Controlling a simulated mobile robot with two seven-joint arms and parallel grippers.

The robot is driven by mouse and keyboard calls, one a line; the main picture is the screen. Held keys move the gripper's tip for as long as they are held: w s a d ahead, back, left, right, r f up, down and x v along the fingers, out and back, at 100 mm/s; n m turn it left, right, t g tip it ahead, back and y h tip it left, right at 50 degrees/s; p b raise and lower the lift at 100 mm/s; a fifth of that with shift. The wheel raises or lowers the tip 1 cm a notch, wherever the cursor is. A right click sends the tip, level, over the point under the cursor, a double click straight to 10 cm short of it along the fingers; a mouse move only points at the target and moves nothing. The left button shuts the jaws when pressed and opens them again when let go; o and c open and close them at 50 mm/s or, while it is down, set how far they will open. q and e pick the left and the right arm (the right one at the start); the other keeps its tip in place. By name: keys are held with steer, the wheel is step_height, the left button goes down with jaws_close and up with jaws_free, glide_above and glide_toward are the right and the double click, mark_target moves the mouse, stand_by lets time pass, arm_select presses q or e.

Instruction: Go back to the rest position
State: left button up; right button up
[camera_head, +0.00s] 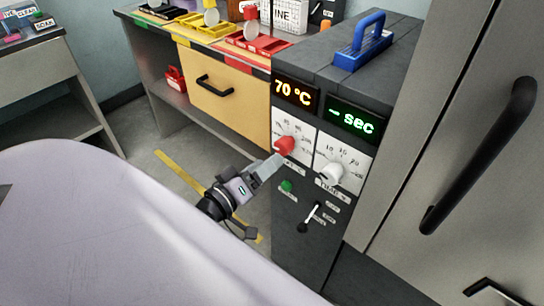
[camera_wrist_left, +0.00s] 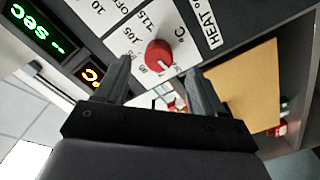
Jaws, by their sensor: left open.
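My left gripper (camera_head: 268,168) is in front of the dark control panel, close to the red temperature knob (camera_head: 285,145). In the left wrist view the two fingers of the left gripper (camera_wrist_left: 160,85) are apart, with nothing between them. The red knob (camera_wrist_left: 158,54) shows beyond the fingertips there, and the fingers look clear of it. The display above this knob (camera_head: 295,92) reads 70 °C. My right gripper is not in either view.
A white knob (camera_head: 331,173), a green button (camera_head: 287,186) and a lever (camera_head: 311,216) are on the panel. A blue-handled tool (camera_head: 362,42) lies on the unit. A yellow drawer (camera_head: 225,90) is left of it; a door handle (camera_head: 480,155) is at right.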

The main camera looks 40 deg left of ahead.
arm_select(q)
steer(key=shift+s, duration=0.5)
steer(key=s+d+f+m+g+p, duration=0.7)
steer(key=s+d+f+m+p, duration=0.1)
steer(key=s+d+m+p, duration=0.1)
steer(key=shift+s+d+m+g+h, duration=0.3)
steer(key=shift+s+m, duration=0.4)
steer(key=shift+s, duration=0.3)
